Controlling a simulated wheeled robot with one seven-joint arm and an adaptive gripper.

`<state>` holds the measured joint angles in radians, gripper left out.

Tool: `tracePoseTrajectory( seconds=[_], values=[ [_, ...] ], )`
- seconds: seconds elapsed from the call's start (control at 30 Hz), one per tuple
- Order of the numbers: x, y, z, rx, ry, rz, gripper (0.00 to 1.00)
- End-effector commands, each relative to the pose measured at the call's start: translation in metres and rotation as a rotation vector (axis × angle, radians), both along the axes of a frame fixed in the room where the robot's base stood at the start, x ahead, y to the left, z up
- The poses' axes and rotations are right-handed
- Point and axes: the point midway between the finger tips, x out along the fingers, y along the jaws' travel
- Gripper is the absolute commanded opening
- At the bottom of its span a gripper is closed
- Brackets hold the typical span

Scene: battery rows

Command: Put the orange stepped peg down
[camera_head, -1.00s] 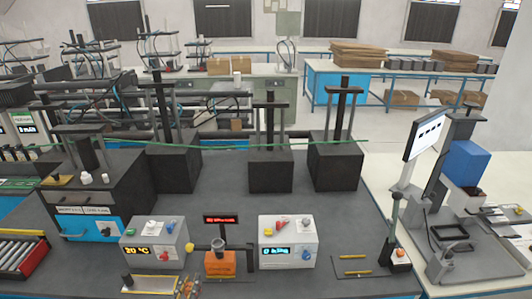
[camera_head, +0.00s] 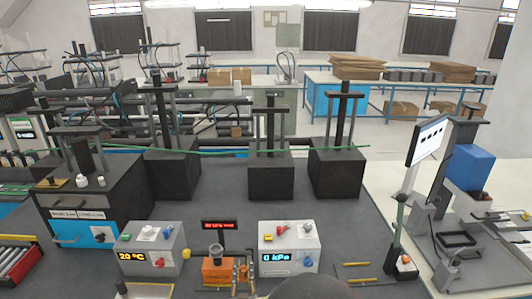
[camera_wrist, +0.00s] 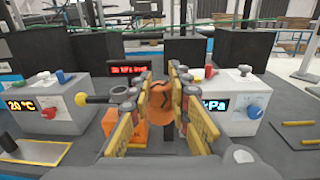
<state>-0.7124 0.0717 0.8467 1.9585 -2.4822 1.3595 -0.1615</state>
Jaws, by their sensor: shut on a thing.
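My gripper (camera_wrist: 160,100) is shut on the orange stepped peg (camera_wrist: 162,92) in the wrist view. The peg stands between the two yellow-padded fingers, and its lower part is hidden by them. In the head view my gripper (camera_head: 240,272) shows small at the bottom, in front of the gap between the two grey control boxes. The peg cannot be made out clearly there. An orange block (camera_head: 214,271) with a dark-grey cup-like top stands just left of the gripper; it also shows behind the left finger in the wrist view (camera_wrist: 125,130).
A grey box reading 20 °C (camera_head: 150,247) stands left and a kPa box (camera_head: 289,248) right. A red-lettered display (camera_head: 219,226) is behind. Yellow rods (camera_head: 357,272) lie on the dark table to the right. Dark table surface (camera_head: 240,205) is bare behind the boxes.

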Motion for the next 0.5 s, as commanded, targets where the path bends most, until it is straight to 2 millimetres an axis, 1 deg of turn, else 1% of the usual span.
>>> tracePoseTrajectory(
  seconds=[0.03, 0.17, 0.2, 0.27, 0.3, 0.37, 0.4, 0.5],
  values=[
    [0.009, -0.025, -0.010, 0.000, 0.001, -0.027, 0.00],
    [0.024, -0.077, -0.022, 0.000, 0.000, -0.084, 0.00],
    [0.028, -0.095, -0.025, 0.000, 0.000, -0.105, 0.00],
    [0.033, -0.122, -0.030, 0.001, 0.000, -0.143, 0.00],
    [0.036, -0.140, -0.032, 0.001, 0.000, -0.170, 0.00],
    [0.039, -0.167, -0.036, 0.001, -0.001, -0.212, 0.00],
    [0.041, -0.183, -0.037, 0.001, -0.001, -0.241, 0.00],
    [0.045, -0.217, -0.039, 0.001, -0.002, -0.299, 0.00]
  ],
)
